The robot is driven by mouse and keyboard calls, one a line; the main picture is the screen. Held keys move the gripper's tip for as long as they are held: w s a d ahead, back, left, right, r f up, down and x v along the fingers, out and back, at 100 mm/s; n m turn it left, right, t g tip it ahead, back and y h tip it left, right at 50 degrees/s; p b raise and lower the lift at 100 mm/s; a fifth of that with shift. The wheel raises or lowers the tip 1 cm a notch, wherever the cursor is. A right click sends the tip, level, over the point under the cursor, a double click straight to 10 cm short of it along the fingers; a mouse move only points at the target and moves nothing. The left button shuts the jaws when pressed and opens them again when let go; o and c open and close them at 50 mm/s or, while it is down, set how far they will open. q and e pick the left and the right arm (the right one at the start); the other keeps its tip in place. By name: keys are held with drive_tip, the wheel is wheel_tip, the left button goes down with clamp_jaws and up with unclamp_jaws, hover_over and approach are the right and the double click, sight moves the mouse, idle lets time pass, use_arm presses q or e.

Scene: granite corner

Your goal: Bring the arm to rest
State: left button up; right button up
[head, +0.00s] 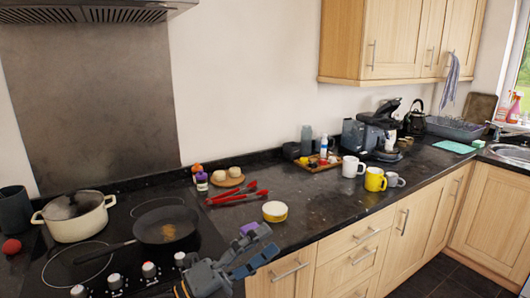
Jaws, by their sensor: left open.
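My left gripper (262,242) is low in the middle of the head view, in front of the counter's front edge. Its fingers are apart and point up to the right, with nothing visible between them. The gripper appears to the right of the hob knobs and below a round yellow-and-white tub (275,211) on the counter. Most of the left arm is out of the picture. My right gripper is not in view.
A black hob (205,243) at left bears a cream pot (75,228) and a frying pan (166,228). Red tongs (232,199) lie behind the tub. Mugs (375,180), a wooden tray (312,166) and a coffee machine (378,126) stand further right. Counter between tub and mugs is clear.

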use_arm(q)
drive_tip(key=w+a+f+n+t+y, duration=0.1)
drive_tip(key=a+f+n+t+y, duration=0.35)
drive_tip(key=n+y, duration=0.35)
drive_tip(key=w+a+f+n+t+y, duration=0.2)
drive_tip(key=a+f+n+t+y, duration=0.3)
drive_tip(key=n, duration=0.6)
drive_tip(key=s+a+f+n+g+y, duration=0.45)
drive_tip(key=a+f+n+y, duration=0.2)
drive_tip(key=f, duration=0.25)
drive_tip(key=s+a+f+n+g, duration=0.2)
drive_tip(key=s+f+g, duration=0.5)
drive_tip(key=s, duration=0.5)
drive_tip(key=s+a+f+n+g, duration=0.25)
drive_tip(key=s+f+g, duration=0.35)
drive_tip(key=s+f, duration=0.45)
wheel_tip(320, 180, down, 25)
drive_tip(key=s+g, duration=0.1)
drive_tip(key=s, duration=0.2)
drive_tip(key=s+a+f+g, duration=0.1)
drive_tip(key=s+a+f, duration=0.1)
drive_tip(key=s+f, duration=1.3)
drive_tip(key=shift+s+a+f, duration=0.15)
drive_tip(key=shift+s+f, duration=0.25)
drive_tip(key=shift+s, duration=0.15)
